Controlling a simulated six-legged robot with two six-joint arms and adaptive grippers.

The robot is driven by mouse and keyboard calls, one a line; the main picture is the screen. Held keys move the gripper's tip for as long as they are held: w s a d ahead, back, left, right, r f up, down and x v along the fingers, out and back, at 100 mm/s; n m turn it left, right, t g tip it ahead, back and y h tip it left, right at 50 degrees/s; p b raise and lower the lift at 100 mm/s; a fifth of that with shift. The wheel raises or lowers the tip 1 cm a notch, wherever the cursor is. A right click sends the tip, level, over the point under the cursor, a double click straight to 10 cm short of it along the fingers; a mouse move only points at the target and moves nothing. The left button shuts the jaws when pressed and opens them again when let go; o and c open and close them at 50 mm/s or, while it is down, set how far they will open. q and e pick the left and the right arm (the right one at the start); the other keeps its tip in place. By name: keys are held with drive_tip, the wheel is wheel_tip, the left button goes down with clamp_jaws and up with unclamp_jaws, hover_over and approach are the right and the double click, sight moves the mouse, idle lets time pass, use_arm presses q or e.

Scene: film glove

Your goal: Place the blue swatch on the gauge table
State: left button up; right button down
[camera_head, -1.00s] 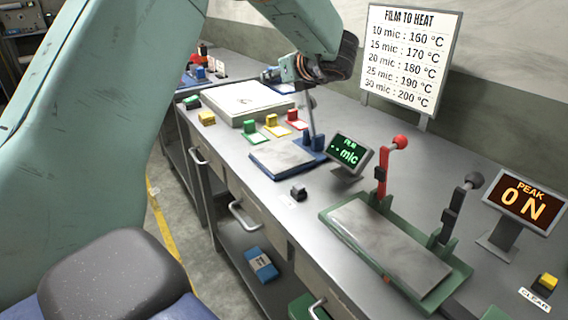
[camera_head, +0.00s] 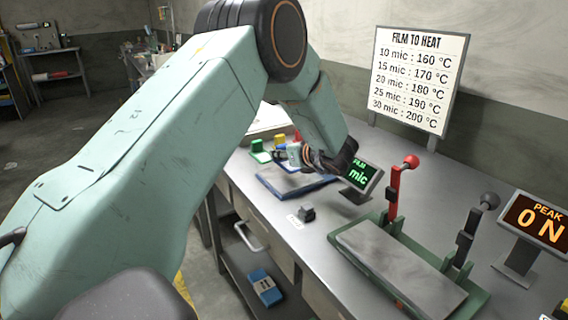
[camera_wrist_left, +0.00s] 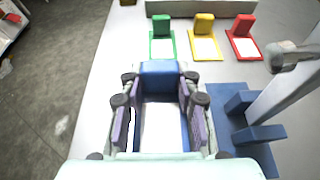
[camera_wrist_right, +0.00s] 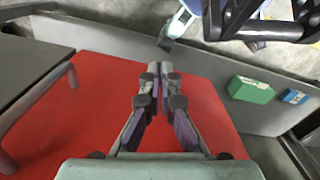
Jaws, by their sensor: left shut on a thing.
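My left gripper (camera_wrist_left: 160,115) is shut on the blue swatch, which has a blue tab (camera_wrist_left: 160,78) and a pale film sheet (camera_wrist_left: 163,125) between the fingers. In the left wrist view the gauge table's blue part (camera_wrist_left: 262,152) is just right of the fingers. I cannot tell whether the swatch touches it. My right gripper (camera_wrist_right: 160,70) is shut and empty over a red surface.
Green (camera_wrist_left: 162,42), yellow (camera_wrist_left: 205,42) and red (camera_wrist_left: 243,42) swatches lie beyond the left gripper. The film display (camera_head: 360,175), a small dark block (camera_head: 306,213) and the green heat sealer (camera_head: 400,262) with levers stand along the bench.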

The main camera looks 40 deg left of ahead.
sight(285, 162)
use_arm(q)
drive_tip(key=shift+d+f, duration=0.25)
drive_tip(key=shift+f, duration=0.9)
drive_tip(key=shift+a+f, duration=0.2)
drive_tip(key=shift+f, duration=0.15)
drive_tip(key=shift+d+f+b, duration=0.1)
drive_tip(key=shift+b, duration=0.35)
drive_tip(key=o, duration=1.1)
